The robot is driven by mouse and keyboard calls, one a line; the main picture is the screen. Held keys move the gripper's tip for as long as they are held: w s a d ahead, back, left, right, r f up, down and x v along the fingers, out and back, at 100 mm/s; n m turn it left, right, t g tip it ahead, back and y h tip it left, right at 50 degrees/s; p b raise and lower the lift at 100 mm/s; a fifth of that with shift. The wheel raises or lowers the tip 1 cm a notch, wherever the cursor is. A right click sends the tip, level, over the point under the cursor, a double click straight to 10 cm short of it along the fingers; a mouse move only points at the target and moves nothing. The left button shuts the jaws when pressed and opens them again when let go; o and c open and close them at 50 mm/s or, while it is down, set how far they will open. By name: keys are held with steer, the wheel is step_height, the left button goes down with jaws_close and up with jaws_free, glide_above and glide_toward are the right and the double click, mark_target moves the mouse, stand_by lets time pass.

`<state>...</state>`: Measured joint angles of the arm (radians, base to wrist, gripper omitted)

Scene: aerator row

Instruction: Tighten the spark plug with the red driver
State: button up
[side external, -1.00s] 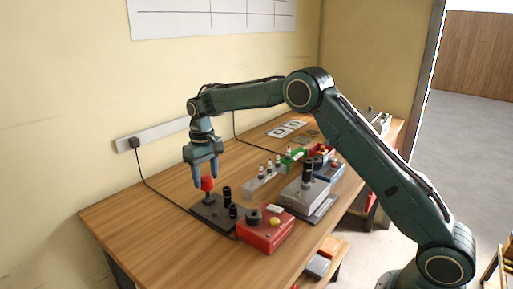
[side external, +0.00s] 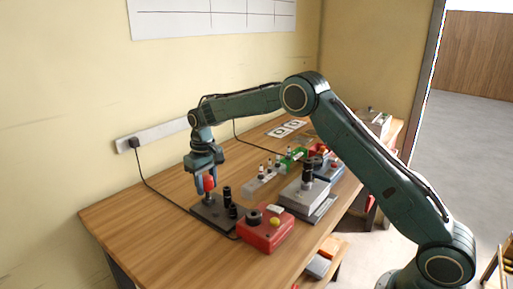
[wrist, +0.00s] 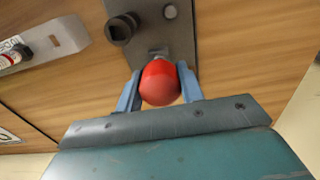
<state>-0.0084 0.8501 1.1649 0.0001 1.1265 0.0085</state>
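The red driver (side external: 210,184) stands upright on the dark base plate (side external: 203,209) at the left of the bench. Its rounded red top shows in the wrist view (wrist: 160,84), with a short metal part beyond it. My gripper (side external: 207,187) points down over it, one blue finger on each side. In the wrist view my gripper (wrist: 159,80) appears shut on the red handle, with both fingers against its sides. The driver's lower end and the spark plug under it are hidden; I cannot make out the plug.
A red box (side external: 265,236) with a yellow button stands to the right. A pale rack (side external: 262,183) with small bottles lies behind. The bench's left side is clear.

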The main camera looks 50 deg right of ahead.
mark_target(207, 176)
steer(key=shift+r, duration=1.55)
steer(key=shift+d+r, duration=0.1)
steer(key=shift+d, duration=0.05)
steer(key=s+d+r, duration=0.8)
steer(key=s+d, duration=0.2)
steer(key=s, duration=0.1)
steer(key=s+d+r, duration=0.7)
steer(key=s+d, duration=0.3)
steer(key=s, duration=0.1)
steer(key=shift+r, duration=0.4)
steer(key=shift+d+f, duration=0.1)
steer(key=shift+f, duration=0.05)
steer(key=shift+f, duration=2.45)
